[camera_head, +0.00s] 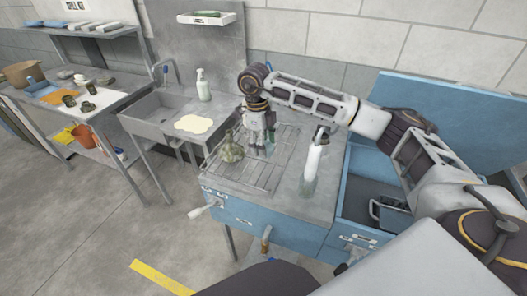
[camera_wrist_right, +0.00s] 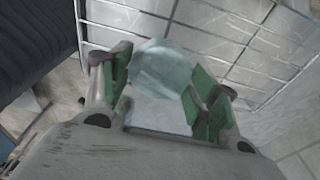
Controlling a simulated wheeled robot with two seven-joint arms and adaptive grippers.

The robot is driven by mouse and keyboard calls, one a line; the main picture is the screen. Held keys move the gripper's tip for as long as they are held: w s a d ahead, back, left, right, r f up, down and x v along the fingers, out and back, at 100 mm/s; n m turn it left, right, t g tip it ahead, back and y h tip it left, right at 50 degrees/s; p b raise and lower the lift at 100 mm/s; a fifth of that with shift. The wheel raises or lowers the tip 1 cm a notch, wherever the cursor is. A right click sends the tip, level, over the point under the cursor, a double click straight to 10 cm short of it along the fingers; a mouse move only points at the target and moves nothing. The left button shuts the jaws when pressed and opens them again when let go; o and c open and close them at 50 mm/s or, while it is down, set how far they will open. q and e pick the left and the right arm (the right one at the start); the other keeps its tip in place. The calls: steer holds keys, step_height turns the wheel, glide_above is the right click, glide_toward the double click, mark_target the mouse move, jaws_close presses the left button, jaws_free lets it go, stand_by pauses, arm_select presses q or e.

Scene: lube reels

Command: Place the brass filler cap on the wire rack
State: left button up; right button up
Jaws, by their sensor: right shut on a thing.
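The wire rack (camera_head: 241,184) lies on the grey top of the blue bench in the head view; its bars also show in the wrist view (camera_wrist_right: 255,48). My right gripper (camera_head: 262,143) is over the rack's far right part, pointing down. In the wrist view its green-padded fingers (camera_wrist_right: 163,88) are on either side of a pale, clear, rounded thing (camera_wrist_right: 160,65), and it is shut on it. Whether this thing touches the rack I cannot tell. I cannot make out a brass filler cap for certain. My left gripper is not in view.
A greenish bottle-like thing (camera_head: 232,151) stands on the rack, left of my gripper. A sink (camera_head: 160,112) is at the left. An open blue drawer (camera_head: 375,187) is at the right.

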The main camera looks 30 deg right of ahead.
steer(key=shift+f, duration=1.75)
steer(key=shift+f, duration=0.15)
steer(key=o, duration=1.2)
